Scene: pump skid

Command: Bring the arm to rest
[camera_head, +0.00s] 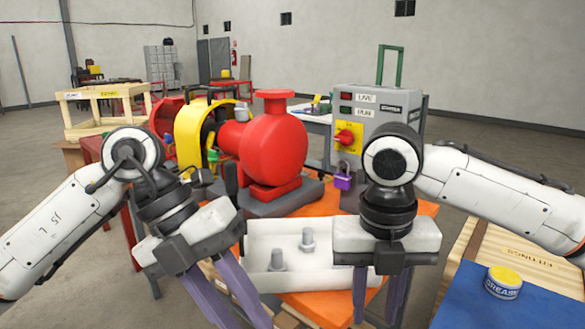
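My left gripper (246,318) comes in from the left and hangs with its purple fingers pointing down and to the right. Its fingers are apart, with nothing seen between them. My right gripper (376,316) hangs on the right in front of the grey control box (374,112), fingers pointing down. Its fingers are also apart and empty. Both grippers are in front of a white tray (335,246) with grey bolt-like parts in it. The lowest ends of the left fingers are near the picture's bottom edge.
A red pump (274,150) with a yellow guard (188,138) stands behind the tray on an orange surface (425,208). A purple padlock (343,182) hangs by the control box. A grease tin (503,282) sits on a blue mat (462,304) at right. Open floor lies beyond.

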